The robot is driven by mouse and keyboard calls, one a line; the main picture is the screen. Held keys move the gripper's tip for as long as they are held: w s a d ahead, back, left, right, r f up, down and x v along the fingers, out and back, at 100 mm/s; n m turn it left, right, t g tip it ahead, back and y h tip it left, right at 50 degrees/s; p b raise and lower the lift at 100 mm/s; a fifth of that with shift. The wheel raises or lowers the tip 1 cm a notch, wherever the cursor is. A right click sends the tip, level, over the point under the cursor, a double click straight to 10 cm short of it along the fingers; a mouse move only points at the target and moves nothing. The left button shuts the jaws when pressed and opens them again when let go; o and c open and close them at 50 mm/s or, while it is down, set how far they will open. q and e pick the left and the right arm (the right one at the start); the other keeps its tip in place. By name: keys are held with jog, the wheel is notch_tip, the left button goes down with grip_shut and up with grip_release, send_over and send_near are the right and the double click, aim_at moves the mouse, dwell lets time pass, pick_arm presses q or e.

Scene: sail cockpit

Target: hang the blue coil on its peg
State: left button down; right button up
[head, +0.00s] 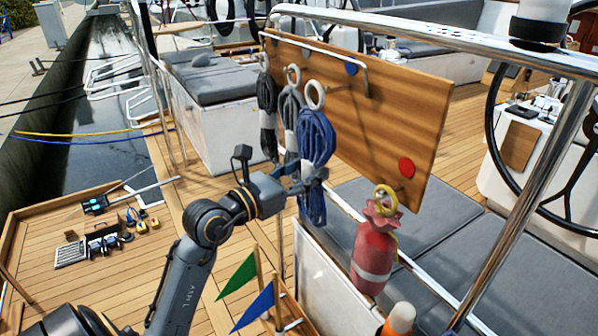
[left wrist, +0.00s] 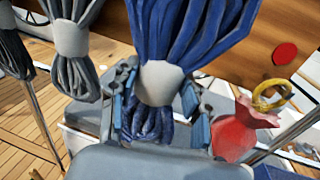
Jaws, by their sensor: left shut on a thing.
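The blue coil (head: 317,140) hangs upright, with a white ring (head: 314,95) at its top and a pale wrap round its middle. My left gripper (head: 305,178) is shut on it from the left, low on the coil. In the left wrist view the blue coil (left wrist: 160,82) fills the space between the two fingers (left wrist: 157,112). A blue disc (head: 352,68) on the wooden board (head: 400,110) lies up and right of the ring, apart from it in the picture. I cannot tell whether the ring touches any peg. My right gripper is not in view.
A grey coil (head: 290,110) and a darker coil (head: 267,115) hang just left of the blue one. A red bag-like item (head: 373,250) with a yellow ring hangs under a red disc (head: 406,167). A steel rail (head: 430,35) runs above the board. Green (head: 240,275) and blue flags (head: 256,308) stand below.

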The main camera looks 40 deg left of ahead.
aim_at(322, 167)
pick_arm(q)
jog(key=shift+d+x, duration=0.2)
jog(key=shift+x, duration=0.7)
jog(key=shift+d+x, duration=0.2)
jog(key=shift+x, duration=0.65)
jog(key=shift+w+d+f, duration=0.2)
jog(key=shift+w+f, duration=0.25)
jog(key=shift+f, duration=0.2)
jog(key=c, duration=0.6)
grip_release()
jog(key=shift+o, duration=0.2)
jog(key=v, duration=1.2)
